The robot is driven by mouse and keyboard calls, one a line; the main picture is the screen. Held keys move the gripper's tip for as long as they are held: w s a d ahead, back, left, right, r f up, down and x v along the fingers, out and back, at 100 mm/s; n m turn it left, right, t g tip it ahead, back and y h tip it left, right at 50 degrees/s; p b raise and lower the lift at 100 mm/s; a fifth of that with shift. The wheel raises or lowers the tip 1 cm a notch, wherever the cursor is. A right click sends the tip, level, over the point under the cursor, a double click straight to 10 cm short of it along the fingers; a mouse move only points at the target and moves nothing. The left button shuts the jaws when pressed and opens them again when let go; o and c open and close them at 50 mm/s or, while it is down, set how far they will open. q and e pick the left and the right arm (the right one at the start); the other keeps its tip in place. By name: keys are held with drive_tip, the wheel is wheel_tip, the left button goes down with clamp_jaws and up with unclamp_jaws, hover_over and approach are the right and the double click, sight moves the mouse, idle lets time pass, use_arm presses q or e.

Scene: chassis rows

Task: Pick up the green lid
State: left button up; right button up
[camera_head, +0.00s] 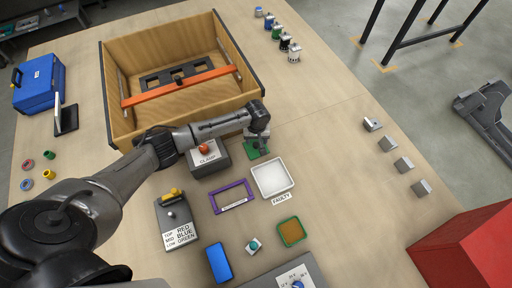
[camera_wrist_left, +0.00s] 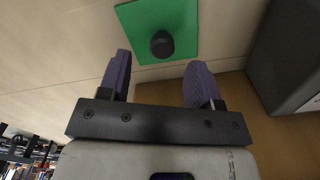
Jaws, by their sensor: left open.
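The green lid (camera_wrist_left: 182,22) is a flat green plate with a dark round knob (camera_wrist_left: 162,44), lying on the wooden table. In the head view the green lid (camera_head: 249,153) is partly hidden under my left gripper (camera_head: 259,146), beside the grey clamp box. In the left wrist view my left gripper (camera_wrist_left: 158,82) is open, its two purple-padded fingers apart, with the knob just beyond and between the fingertips. Nothing is between the fingers. My right gripper is not in view.
A large wooden crate (camera_head: 255,75) with an orange bar stands behind the arm. The clamp box (camera_head: 211,162), a white tray (camera_head: 289,183) and a purple frame (camera_head: 232,210) are close by.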

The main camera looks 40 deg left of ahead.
sight(256, 144)
use_arm(q)
wheel_tip(256, 144, down, 5)
drive_tip(key=shift+s+r+b, duration=0.1)
drive_tip(key=shift+b, duration=0.45)
drive_tip(key=shift+a, duration=0.1)
drive_tip(key=shift+c, duration=0.5)
drive_tip(key=c, duration=0.9)
